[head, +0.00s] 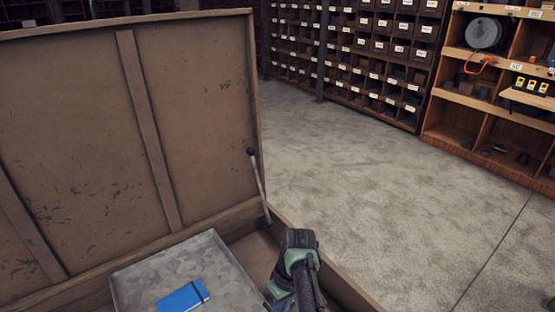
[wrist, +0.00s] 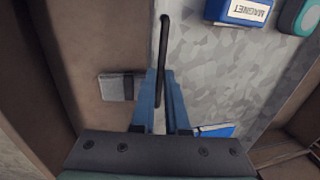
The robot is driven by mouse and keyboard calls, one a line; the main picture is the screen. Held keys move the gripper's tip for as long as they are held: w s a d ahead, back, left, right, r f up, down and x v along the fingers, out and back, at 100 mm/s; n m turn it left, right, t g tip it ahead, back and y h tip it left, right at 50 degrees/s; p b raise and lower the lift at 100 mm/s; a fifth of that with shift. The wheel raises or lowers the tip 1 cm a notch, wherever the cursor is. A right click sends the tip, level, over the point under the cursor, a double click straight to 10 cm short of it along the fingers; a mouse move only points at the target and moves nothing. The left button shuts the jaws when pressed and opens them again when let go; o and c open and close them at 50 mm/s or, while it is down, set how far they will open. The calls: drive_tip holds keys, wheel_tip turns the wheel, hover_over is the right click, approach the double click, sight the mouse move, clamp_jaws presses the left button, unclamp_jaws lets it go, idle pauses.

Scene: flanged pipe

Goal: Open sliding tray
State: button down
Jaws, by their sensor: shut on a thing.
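The sliding tray is a mottled grey metal tray (head: 145,278) in the open wooden chest, at the bottom of the head view. Its grey top also fills the right of the wrist view (wrist: 215,75). A dark bar-shaped handle (wrist: 164,40) runs along the tray's edge. My gripper (wrist: 161,76) is shut on this handle, with its blue fingers on either side of it. In the head view the arm's end hides the fingers and the handle.
A blue notebook (head: 183,296) lies on the tray. A blue box labelled MAGNET (wrist: 250,10) and a teal object (wrist: 298,17) are also on it. The raised chest lid (head: 85,120) stands behind, with a metal stay (head: 259,185). Floor right of the chest is clear.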

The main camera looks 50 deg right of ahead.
drive_tip(key=c, duration=0.9)
unclamp_jaws()
drive_tip(key=r, duration=0.4)
drive_tip(key=d+r, duration=0.1)
drive_tip(key=r, duration=0.3)
drive_tip(key=d+r+p, duration=0.1)
drive_tip(key=r, duration=0.3)
drive_tip(key=shift+s+d+r, duration=0.2)
drive_tip(key=shift+s+r, duration=0.15)
drive_tip(key=shift+s, duration=0.05)
